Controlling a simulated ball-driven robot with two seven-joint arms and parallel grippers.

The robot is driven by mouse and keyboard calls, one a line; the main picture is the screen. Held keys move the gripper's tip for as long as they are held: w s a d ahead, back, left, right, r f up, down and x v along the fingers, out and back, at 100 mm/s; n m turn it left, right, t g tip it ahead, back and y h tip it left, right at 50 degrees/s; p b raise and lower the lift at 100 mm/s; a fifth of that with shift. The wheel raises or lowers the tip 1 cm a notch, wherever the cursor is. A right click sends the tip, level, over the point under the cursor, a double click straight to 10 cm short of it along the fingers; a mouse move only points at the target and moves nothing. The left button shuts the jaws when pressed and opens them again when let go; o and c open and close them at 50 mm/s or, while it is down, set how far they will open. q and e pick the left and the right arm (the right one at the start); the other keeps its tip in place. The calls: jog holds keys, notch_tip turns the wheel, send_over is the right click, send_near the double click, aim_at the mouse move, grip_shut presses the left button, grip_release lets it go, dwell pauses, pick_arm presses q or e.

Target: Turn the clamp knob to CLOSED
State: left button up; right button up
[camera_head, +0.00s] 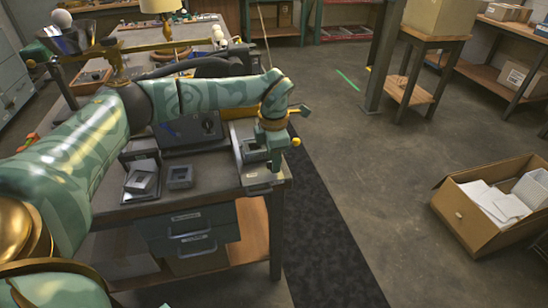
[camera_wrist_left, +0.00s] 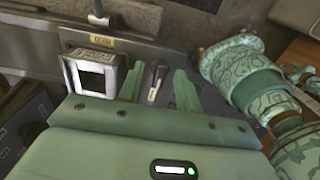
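My left gripper (camera_head: 276,160) points down over the front right corner of the workbench in the head view. Its two green fingers (camera_wrist_left: 159,84) stand apart in the left wrist view, so it is open. A small dark lever-like knob with a pale tip (camera_wrist_left: 155,80) shows between the fingers; I cannot tell whether either finger touches it. Another dark knob (camera_wrist_left: 98,12) stands further off, near a small label plate (camera_wrist_left: 94,40). No OPEN or CLOSED mark can be read. The gripper hides part of the fixture in the head view. My right gripper is not seen.
A metal square frame (camera_wrist_left: 92,73) sits left of the fingers. Grey square parts (camera_head: 180,177) lie on the bench top (camera_head: 215,187), beside a dark panel (camera_head: 192,132). A patterned green arm link (camera_wrist_left: 250,80) is close on the right. Open floor (camera_head: 370,190) lies right of the bench.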

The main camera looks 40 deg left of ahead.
pick_arm(q)
grip_shut()
jog(key=shift+r+n+p, duration=0.15)
jog(key=shift+n+p, duration=0.35)
jog(key=shift+p, duration=0.15)
jog(key=n+p, duration=0.5)
jog(key=p, duration=0.1)
jog(key=shift+r+n, duration=0.1)
jog(key=shift+n, duration=0.3)
jog(key=n+p, duration=0.2)
jog(key=shift+n, duration=0.3)
jog(key=n+p, duration=0.3)
jog(key=shift+n, duration=0.3)
jog(key=n+p, duration=0.1)
jog(key=n, duration=0.1)
jog(key=n+p, duration=0.2)
jog(key=shift+f+n, duration=0.2)
jog(key=shift+n, duration=0.2)
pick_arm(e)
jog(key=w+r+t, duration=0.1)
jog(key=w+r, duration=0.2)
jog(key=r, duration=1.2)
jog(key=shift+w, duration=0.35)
